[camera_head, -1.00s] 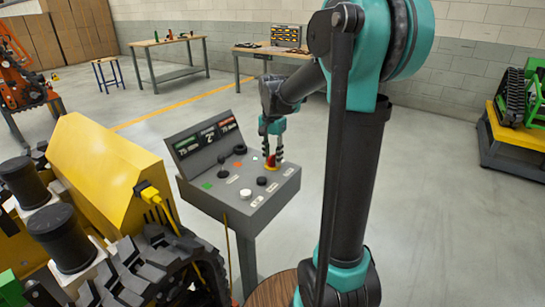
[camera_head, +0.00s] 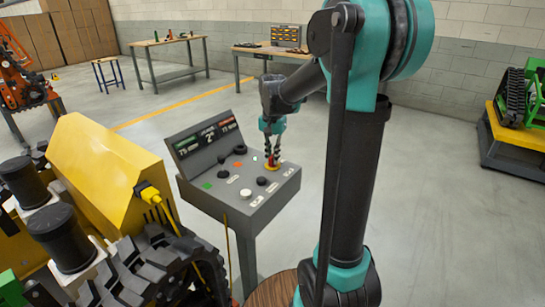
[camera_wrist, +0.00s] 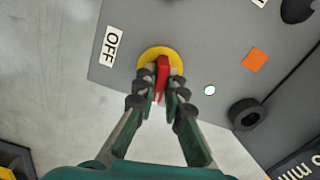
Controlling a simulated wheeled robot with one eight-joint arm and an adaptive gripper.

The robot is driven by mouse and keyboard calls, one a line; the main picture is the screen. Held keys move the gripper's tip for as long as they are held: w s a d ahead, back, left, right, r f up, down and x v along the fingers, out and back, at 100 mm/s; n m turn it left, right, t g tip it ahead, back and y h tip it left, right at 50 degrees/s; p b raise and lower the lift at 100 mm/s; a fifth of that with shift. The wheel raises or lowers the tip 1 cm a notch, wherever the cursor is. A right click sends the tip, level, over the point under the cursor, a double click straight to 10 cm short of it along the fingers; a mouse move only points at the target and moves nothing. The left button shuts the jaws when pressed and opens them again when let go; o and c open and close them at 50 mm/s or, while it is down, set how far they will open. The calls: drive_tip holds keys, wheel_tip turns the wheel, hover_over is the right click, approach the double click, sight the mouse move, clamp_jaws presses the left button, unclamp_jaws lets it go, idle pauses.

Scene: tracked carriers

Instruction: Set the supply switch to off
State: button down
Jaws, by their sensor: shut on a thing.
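The supply switch is a red handle (camera_wrist: 162,76) on a round yellow base (camera_wrist: 176,57), set in the sloping top of a grey control panel (camera_head: 225,205). In the wrist view, my gripper (camera_wrist: 160,88) has its dark fingertips on both sides of the red handle, shut on it. An OFF label (camera_wrist: 111,46) lies to the left of the yellow base, and the handle does not point straight at it. In the head view, my gripper (camera_head: 271,155) reaches down onto the switch and hides most of the handle.
The panel also bears a small pale green lamp (camera_wrist: 209,90), an orange square (camera_wrist: 254,60), a black knob (camera_wrist: 247,114) and a white button (camera_head: 246,193). A yellow tracked machine (camera_head: 105,175) stands close at left.

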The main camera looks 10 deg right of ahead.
drive_tip(key=n, duration=0.4)
drive_tip(key=shift+n, duration=0.3)
drive_tip(key=n, duration=0.3)
drive_tip(key=shift+n, duration=0.4)
drive_tip(key=n, duration=0.3)
drive_tip(key=shift+n, duration=2)
drive_tip(key=c, duration=1.6)
unclamp_jaws()
